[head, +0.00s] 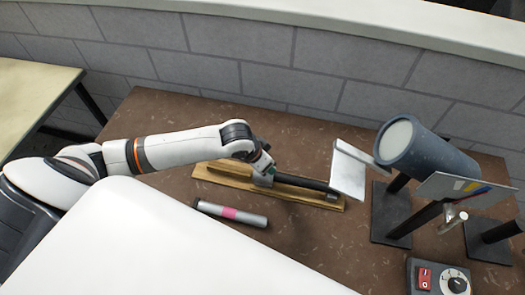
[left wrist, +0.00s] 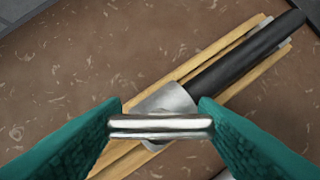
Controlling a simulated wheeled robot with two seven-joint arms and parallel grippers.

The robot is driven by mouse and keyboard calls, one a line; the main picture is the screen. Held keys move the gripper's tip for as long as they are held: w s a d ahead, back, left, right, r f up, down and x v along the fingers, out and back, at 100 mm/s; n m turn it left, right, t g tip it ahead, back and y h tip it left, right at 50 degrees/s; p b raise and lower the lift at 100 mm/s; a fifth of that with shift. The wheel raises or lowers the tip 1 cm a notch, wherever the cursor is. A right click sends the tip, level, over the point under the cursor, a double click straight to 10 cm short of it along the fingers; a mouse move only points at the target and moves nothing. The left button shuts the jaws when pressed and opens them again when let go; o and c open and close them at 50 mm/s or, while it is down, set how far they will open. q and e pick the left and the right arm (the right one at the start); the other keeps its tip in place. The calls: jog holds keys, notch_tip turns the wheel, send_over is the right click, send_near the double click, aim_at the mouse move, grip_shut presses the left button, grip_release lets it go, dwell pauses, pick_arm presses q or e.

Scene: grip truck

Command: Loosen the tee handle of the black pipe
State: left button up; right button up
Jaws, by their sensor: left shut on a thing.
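The black pipe (head: 305,183) lies on a long wooden cradle (head: 212,176) on the brown table. In the left wrist view the black pipe (left wrist: 245,58) runs up to the right from a grey metal fitting (left wrist: 172,99). The tee handle (left wrist: 160,124), a shiny silver bar, lies crosswise at the near end of this fitting. My left gripper (head: 262,172) is over the middle of the cradle. In the left wrist view its green fingers (left wrist: 160,112) are shut on the tee handle, one at each end. My right gripper is not in view.
A silver tube with a pink band (head: 230,214) lies in front of the cradle. A white plate (head: 349,170) stands by the pipe's right end. A dark lamp-like cylinder (head: 412,148) on a stand and a control box (head: 440,280) are at the right. A block wall (head: 270,60) is behind.

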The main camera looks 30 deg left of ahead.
pick_arm(q)
jog(key=n+p, duration=0.1)
jog(key=n+y+p, duration=0.1)
jog(key=p, duration=0.1)
jog(key=n+p, duration=0.1)
jog(key=n, duration=0.1)
jog(key=shift+r+y, duration=0.25)
jog(key=shift+y, duration=0.05)
jog(key=shift+f+n+y+p, duration=0.15)
jog(key=shift+n+y+p, duration=0.15)
jog(key=shift+n+p, duration=0.7)
jog(key=o, duration=1)
jog(key=b+v, duration=0.1)
jog(key=v, duration=1.1)
jog(key=shift+s+f, duration=0.1)
jog(key=shift+s, duration=0.05)
